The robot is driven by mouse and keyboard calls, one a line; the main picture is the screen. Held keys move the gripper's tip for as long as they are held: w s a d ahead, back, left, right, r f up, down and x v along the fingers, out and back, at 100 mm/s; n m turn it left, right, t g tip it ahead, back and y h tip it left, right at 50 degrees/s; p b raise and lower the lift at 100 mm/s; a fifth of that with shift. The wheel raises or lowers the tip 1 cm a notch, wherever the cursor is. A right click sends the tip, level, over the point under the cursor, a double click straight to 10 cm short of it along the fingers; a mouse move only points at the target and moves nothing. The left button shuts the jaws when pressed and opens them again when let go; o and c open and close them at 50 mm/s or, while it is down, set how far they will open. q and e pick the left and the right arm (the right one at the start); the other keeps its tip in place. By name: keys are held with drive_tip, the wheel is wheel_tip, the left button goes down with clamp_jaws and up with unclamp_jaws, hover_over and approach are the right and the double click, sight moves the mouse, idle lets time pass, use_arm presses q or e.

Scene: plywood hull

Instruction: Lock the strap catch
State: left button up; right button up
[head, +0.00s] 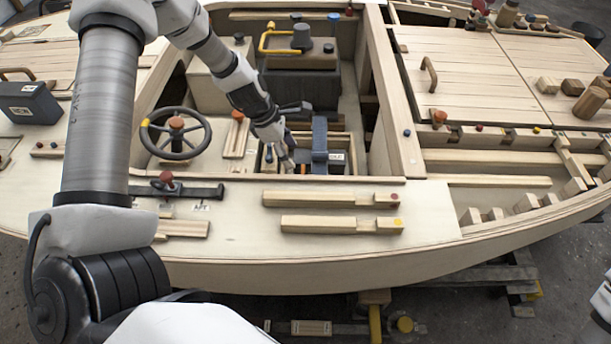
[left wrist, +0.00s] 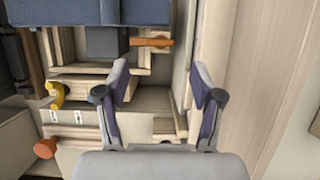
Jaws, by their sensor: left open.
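My left gripper (head: 282,155) reaches down into the open well in the middle of the hull, just left of an upright blue-grey block (head: 319,140). In the left wrist view the gripper (left wrist: 159,82) is open, with nothing between its fingers. A small orange lever (left wrist: 152,42) lies level ahead of the fingertips, apart from them, beside a blue box (left wrist: 150,10) with a dark band (left wrist: 121,11). The lever may be the strap catch; I cannot tell if it is locked.
A steering wheel (head: 175,134) stands left of the well. A pale wooden wall (head: 388,95) bounds it on the right. A yellow hooked handle (left wrist: 57,95) and an orange knob (left wrist: 45,148) sit left of the fingers. Two wooden bars (head: 310,199) lie on the near deck.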

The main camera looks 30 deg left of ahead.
sight(302, 172)
use_arm(q)
drive_tip(key=b+x, duration=0.5)
drive_tip(key=x, duration=0.3)
drive_tip(key=shift+f, duration=0.15)
drive_tip(key=shift+r, duration=0.2)
drive_tip(key=c, duration=1.1)
use_arm(e)
wheel_tip(302, 172, down, 6)
